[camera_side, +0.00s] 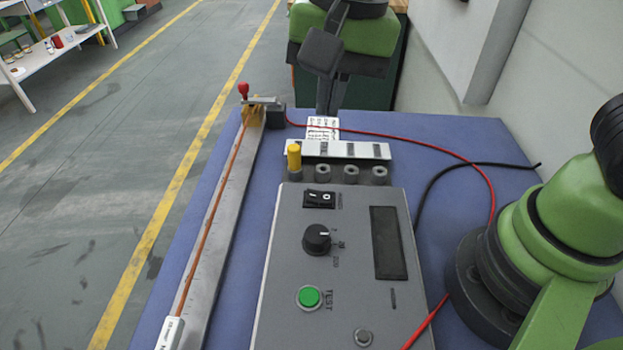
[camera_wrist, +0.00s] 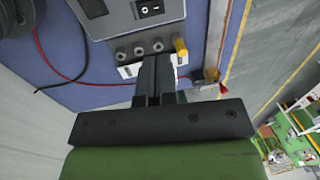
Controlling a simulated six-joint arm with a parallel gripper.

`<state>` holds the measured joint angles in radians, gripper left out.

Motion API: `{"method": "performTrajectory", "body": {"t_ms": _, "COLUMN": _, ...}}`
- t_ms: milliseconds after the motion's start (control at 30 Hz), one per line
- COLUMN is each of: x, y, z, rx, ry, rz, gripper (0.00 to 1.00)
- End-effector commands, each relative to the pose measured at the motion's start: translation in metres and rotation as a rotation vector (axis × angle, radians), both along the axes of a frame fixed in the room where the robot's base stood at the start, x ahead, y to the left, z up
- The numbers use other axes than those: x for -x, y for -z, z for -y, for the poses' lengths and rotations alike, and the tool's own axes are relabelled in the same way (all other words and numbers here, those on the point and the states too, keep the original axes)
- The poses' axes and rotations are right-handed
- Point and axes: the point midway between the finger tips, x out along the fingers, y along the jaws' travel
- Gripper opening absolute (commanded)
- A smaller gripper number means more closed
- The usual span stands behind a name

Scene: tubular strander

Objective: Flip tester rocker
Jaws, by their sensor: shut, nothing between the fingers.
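The tester (camera_side: 362,290) is a grey box on the blue table top. Its black rocker (camera_side: 319,199) with white marks sits at the end of the panel nearest my gripper, above the black knob and green TEST button. The rocker also shows at the top edge of the wrist view (camera_wrist: 150,8). Which side of it is pressed is too small to tell. My gripper (camera_side: 327,108) is beyond the row of sockets, past the tester's far end, its fingers pointing down. In the wrist view the fingers (camera_wrist: 157,60) are together and empty, apart from the rocker.
A yellow plug (camera_side: 294,157) stands in the leftmost socket beside several grey sockets. A ruler bar (camera_side: 222,215) with copper wire and a red-knobbed clamp (camera_side: 243,91) lies left. Red (camera_side: 440,149) and black (camera_side: 437,180) leads cross the table at right.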

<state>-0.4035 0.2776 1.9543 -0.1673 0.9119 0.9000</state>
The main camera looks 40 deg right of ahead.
Motion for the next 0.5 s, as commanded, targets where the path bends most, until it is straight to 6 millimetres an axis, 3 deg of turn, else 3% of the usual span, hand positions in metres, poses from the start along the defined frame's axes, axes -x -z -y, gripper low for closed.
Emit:
{"method": "performTrajectory", "body": {"t_ms": 267, "x": -0.001, "y": 0.016, "z": -0.001, "rx": 0.002, "ry": 0.0, "rz": -0.005, "gripper": 0.0}}
{"method": "performTrajectory", "body": {"t_ms": 500, "x": -0.005, "y": 0.065, "z": -0.006, "rx": 0.003, "ry": -0.003, "rz": -0.008, "gripper": 0.0}}
